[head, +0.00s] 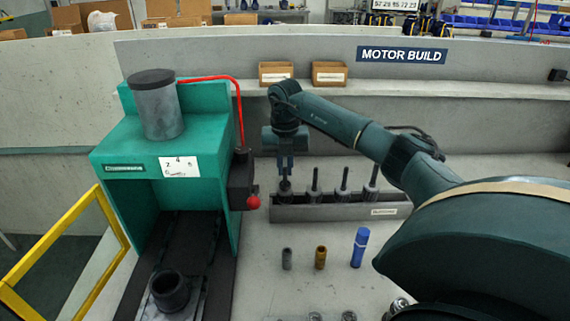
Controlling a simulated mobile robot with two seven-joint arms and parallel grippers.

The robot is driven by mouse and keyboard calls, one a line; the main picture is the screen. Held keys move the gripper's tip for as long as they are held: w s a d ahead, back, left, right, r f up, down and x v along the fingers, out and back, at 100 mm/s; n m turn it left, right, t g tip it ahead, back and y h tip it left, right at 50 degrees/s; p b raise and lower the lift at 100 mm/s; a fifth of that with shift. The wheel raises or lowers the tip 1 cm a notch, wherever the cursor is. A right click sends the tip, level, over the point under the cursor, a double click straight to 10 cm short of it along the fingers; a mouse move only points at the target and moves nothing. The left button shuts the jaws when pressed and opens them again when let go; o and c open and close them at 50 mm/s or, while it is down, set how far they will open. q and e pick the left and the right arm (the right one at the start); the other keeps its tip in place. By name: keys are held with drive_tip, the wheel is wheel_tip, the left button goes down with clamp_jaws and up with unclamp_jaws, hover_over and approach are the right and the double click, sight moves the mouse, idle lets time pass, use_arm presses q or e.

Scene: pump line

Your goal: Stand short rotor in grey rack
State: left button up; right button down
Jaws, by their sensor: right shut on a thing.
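The grey rack (340,213) is a long low trough with a label on its front, standing on the bench in the middle of the head view. Several dark rotors with upright thin shafts stand in a row in it, among them one rotor (314,190) left of the middle. My right gripper (285,180) points down over the rack's left end. It is shut on the shaft of the leftmost rotor (284,197), which is upright, its lower part hidden by the rack's front wall. I cannot tell if it touches the rack floor. My left gripper is out of view.
A green press (125,190) with a red ball lever (253,202) stands close left of the rack. A dark ring-shaped part (170,291) lies before it. A grey sleeve (287,259), a brass sleeve (320,257) and a blue tube (359,247) stand in front of the rack.

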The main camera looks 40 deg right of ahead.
drive_tip(key=c, duration=1.2)
unclamp_jaws()
drive_tip(key=shift+o, duration=0.2)
wheel_tip(320, 180, up, 4)
drive_tip(key=p, duration=0.4)
drive_tip(key=shift+r, duration=0.1)
drive_tip(key=shift+r+p, duration=0.3)
drive_tip(key=shift+r, duration=0.6)
